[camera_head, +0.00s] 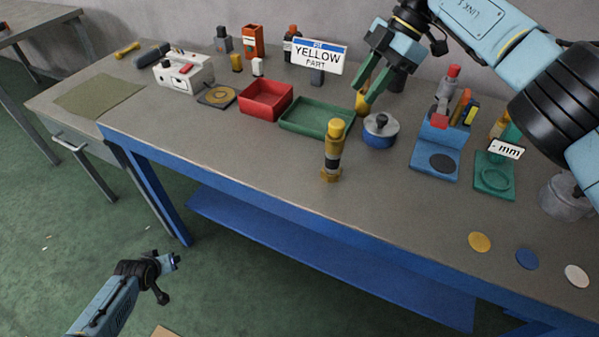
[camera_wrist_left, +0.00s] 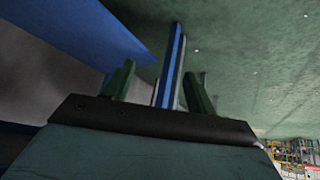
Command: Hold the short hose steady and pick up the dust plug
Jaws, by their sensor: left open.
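A short upright piece (camera_head: 333,158) with a yellow base, dark middle and yellow top stands near the table's front edge in the head view. It looks like the short hose, and its yellow cap (camera_head: 336,126) may be the dust plug. My right gripper (camera_head: 364,98) is above the back of the table, behind and right of that piece. Its green fingers are apart. A yellow object (camera_head: 362,103) shows by its fingertips; I cannot tell if they touch. My left gripper (camera_head: 168,263) is low, off the table's front; its fingers are apart and empty in the left wrist view (camera_wrist_left: 158,85).
A green tray (camera_head: 310,132), red bin (camera_head: 243,104) and blue-grey pot (camera_head: 380,141) surround the upright piece. A blue holder (camera_head: 432,168) and green stand (camera_head: 492,188) are right. A YELLOW PART sign (camera_head: 318,56) stands behind. The front left tabletop is clear.

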